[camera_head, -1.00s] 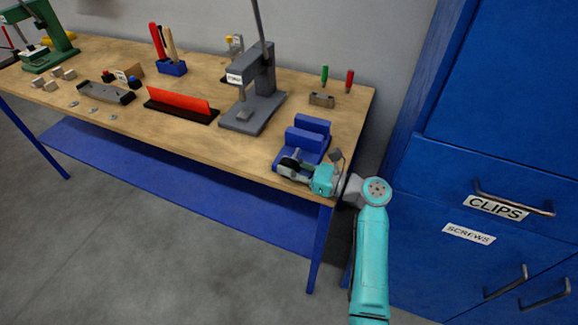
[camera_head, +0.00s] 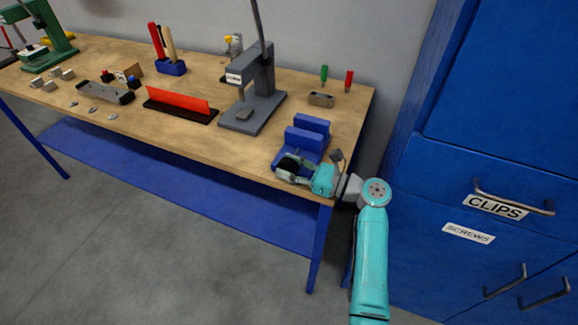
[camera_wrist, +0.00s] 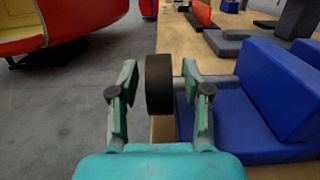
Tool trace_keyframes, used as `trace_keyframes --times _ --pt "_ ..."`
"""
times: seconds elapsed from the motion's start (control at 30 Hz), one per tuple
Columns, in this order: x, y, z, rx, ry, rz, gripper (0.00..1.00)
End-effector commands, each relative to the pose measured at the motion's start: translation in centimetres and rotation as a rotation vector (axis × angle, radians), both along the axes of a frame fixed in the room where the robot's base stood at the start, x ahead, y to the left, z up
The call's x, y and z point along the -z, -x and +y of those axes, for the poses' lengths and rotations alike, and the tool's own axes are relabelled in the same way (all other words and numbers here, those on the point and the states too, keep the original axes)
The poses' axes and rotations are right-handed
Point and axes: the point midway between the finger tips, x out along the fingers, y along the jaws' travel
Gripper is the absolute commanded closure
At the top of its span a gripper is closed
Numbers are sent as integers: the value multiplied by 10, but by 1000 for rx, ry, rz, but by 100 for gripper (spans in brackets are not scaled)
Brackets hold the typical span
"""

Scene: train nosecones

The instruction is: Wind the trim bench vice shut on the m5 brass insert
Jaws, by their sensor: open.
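The blue bench vice (camera_head: 306,141) sits at the right front corner of the workbench, and its blue jaws show at the right in the wrist view (camera_wrist: 262,95). A gap shows between its two jaw blocks; I cannot make out a brass insert there. The vice's round black handwheel (camera_wrist: 159,84) sticks out on a shaft at the front. My gripper (camera_head: 283,168) is at the handwheel. In the wrist view my gripper (camera_wrist: 157,85) is open, with one finger on each side of the wheel. The left finger stands clear of it; the right finger is close to it.
A grey arbor press (camera_head: 257,92) stands behind and left of the vice. A red strip on a black base (camera_head: 180,102) lies further left. Blue cabinets (camera_head: 470,180) stand right of the bench. A red and yellow shape (camera_wrist: 55,25) shows far left in the wrist view.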

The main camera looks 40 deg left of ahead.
Motion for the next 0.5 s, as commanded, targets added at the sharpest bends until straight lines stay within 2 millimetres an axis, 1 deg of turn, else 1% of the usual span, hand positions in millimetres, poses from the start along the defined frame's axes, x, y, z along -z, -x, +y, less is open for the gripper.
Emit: trace_keyframes --times 0.17,0.5 --pt "1 -6 -21 3 0 0 52" --pt "5 -21 -84 4 1 1 52"
